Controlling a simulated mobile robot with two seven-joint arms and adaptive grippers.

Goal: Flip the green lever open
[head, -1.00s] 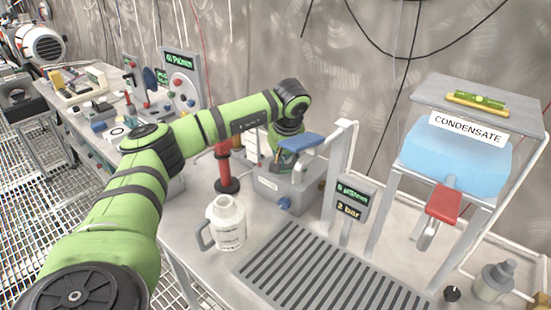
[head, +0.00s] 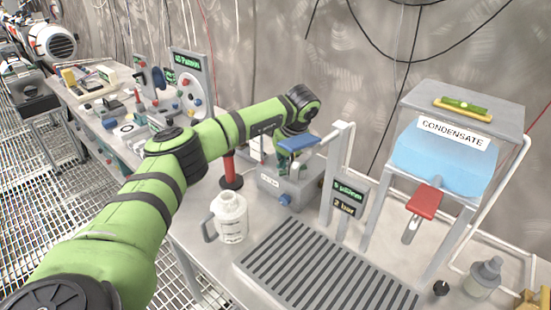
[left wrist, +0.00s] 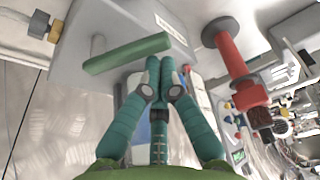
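A green lever (left wrist: 127,52), a plain bar on a short stem, sticks out from a grey box in the left wrist view. My left gripper (left wrist: 168,66) has teal fingers with their tips drawn together; nothing shows between them. The tips are close to the lever's right end; I cannot tell whether they touch it. I cannot make out the green lever in the head view. My right gripper is not in view.
A red post (head: 230,168) and a white jug (head: 229,218) stand left of the box. A display post (head: 346,198), a slotted grate (head: 325,270) and the condensate tank (head: 440,155) with a red handle (head: 425,202) are to the right. A wall is behind.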

